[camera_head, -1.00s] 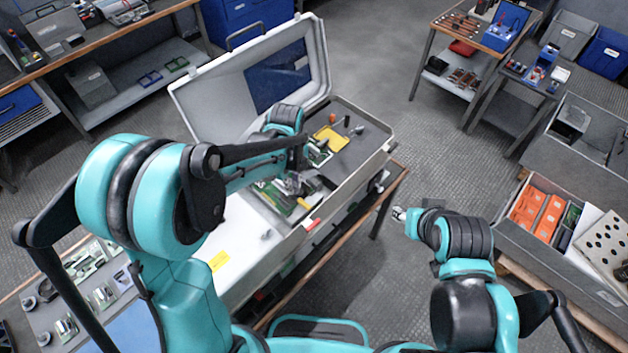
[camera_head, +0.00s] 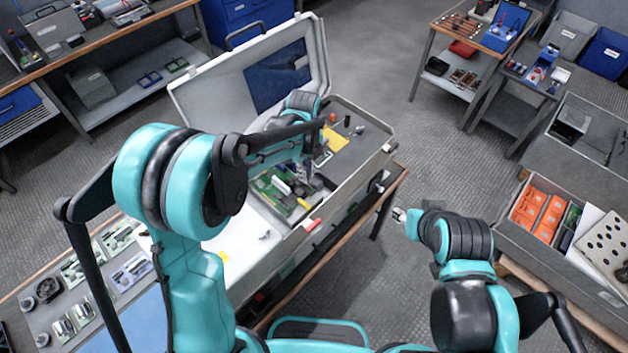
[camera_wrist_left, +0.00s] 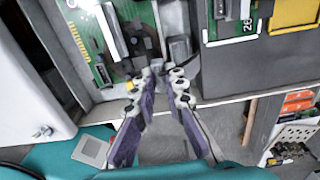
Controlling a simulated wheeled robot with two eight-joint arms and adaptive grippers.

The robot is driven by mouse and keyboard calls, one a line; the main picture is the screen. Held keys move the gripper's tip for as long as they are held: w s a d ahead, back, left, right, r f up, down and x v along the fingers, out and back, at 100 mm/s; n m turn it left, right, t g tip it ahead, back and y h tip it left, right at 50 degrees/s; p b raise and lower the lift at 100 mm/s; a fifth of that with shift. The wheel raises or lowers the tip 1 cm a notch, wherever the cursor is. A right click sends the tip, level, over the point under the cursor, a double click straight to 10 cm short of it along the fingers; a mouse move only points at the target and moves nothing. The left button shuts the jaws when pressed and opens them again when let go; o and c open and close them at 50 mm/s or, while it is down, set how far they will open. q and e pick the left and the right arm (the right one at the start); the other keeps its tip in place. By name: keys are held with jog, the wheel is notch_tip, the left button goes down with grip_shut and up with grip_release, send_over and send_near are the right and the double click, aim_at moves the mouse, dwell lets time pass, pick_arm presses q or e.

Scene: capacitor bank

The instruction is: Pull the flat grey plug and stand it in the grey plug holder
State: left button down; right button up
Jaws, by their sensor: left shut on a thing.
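My left gripper (camera_head: 309,174) is over the right part of the open grey case (camera_head: 268,218). In the left wrist view its purple fingers (camera_wrist_left: 167,76) are close together, shut on a small grey block, which I take to be the flat grey plug (camera_wrist_left: 180,48). The block shows just beyond the fingertips; its lower part is hidden by them. Green circuit boards (camera_wrist_left: 92,38) with dark and pale parts lie beside it. I cannot pick out the grey plug holder for sure. My right gripper (camera_head: 399,214) is over the floor, away from the case; its jaws are too small to read.
The case stands on a wooden-edged table, its lid (camera_head: 250,80) raised behind. A yellow item (camera_head: 335,138) and a white-outlined area (camera_wrist_left: 232,28) are near the left gripper. A grey crate with orange boxes (camera_head: 538,211) stands right. Floor between is clear.

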aim_at(314, 181)
pick_arm(q)
jog(key=shift+w+d, duration=1)
jog(key=shift+w, duration=0.25)
jog(key=shift+f+b, duration=0.2)
jog(key=shift+b, duration=0.1)
jog(key=shift+f+b, duration=0.65)
jog(key=shift+f, duration=0.15)
jog(key=shift+f+b, duration=0.75)
jog(key=shift+f, duration=0.25)
jog(key=c, duration=1.5)
grip_release()
jog(key=shift+r, duration=0.15)
notch_tip(314, 181, up, 12)
jog(key=shift+f, duration=0.1)
